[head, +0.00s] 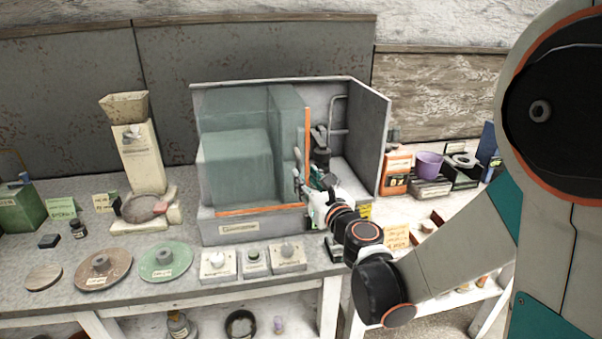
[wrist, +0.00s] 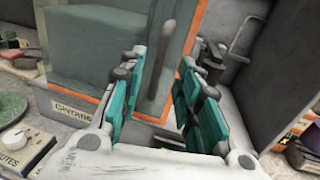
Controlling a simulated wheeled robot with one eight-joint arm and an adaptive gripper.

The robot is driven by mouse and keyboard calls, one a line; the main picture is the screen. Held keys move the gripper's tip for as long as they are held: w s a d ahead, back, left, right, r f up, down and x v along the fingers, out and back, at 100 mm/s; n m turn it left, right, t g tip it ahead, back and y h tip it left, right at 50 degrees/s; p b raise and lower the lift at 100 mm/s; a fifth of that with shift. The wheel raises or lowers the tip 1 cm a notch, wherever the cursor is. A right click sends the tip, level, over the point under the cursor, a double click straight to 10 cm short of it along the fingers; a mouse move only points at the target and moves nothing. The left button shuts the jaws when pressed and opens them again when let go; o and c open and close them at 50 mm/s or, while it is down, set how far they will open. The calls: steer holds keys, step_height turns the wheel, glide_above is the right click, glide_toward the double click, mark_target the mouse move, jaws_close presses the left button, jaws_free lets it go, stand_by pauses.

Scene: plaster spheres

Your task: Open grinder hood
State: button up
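The grinder is a grey box (head: 236,229) on the bench, with a translucent green hood panel (head: 236,165) edged in orange across its left and middle front. The right part of its front is uncovered, showing dark fittings inside. A grey upright bar handle (wrist: 168,50) stands on the hood panel near its orange right edge. My gripper (head: 314,192) is at this edge, low on the grinder's front. In the wrist view, its teal fingers (wrist: 160,65) are spread apart. The handle appears between them, with gaps on both sides; I cannot tell how deep it lies.
A grey side wall (head: 368,135) of the box rises right of my gripper. Three small white blocks (head: 254,261) stand along the bench front below the grinder. A beige hopper machine (head: 140,160) stands to the left. An orange box (head: 396,173) and purple pot (head: 429,164) are to the right.

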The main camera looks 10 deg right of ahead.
steer(key=v, duration=0.5)
steer(key=shift+s+d, duration=0.1)
steer(key=shift+s, duration=0.25)
steer(key=s+d+r+m+g+h, duration=0.2)
steer(key=s+d+m+h, duration=0.3)
steer(key=m, duration=0.7)
steer(key=s+d+r+m+g+h, duration=0.1)
steer(key=s+d+r+m+h, duration=0.15)
steer(key=d+m, duration=0.7)
steer(key=s+a+f+m+g+y, duration=0.1)
steer(key=s+a+f+m+g, duration=0.2)
steer(key=s+m, duration=0.5)
steer(key=s+a+f+m+g+y, duration=0.2)
steer(key=s+a+f+m+g, duration=0.2)
steer(key=s+m, duration=0.4)
steer(key=shift+s+a+f+m, duration=0.3)
steer(key=shift+a+f+m, duration=0.4)
steer(key=shift+f, duration=0.15)
